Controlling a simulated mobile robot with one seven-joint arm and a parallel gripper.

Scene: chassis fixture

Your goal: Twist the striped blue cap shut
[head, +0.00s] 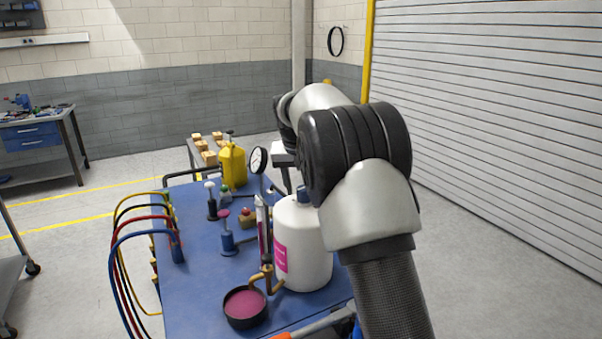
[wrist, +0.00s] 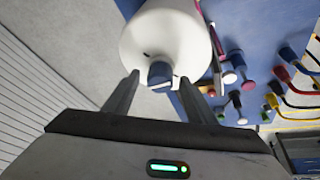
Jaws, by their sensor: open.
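The blue cap (head: 303,194) sits on top of a large white bottle (head: 304,245) with a pink label, which stands upright on the blue cart top. In the wrist view the cap (wrist: 160,74) shows on the white bottle (wrist: 165,40), with a lighter mark at its edge. My gripper (wrist: 158,78) is open, with one finger on each side of the cap in that picture. Gaps show between the cap and both fingers. I cannot tell how far the fingertips are above it. In the head view my arm hides most of the gripper.
The blue cart top (head: 195,295) also holds a yellow jug (head: 232,167), a round gauge (head: 259,160), a black dish of pink fluid (head: 245,306) and brass pipework (head: 262,278) close to the bottle. Coloured hoses (head: 122,265) arch off the left edge. Floor right of the cart is clear.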

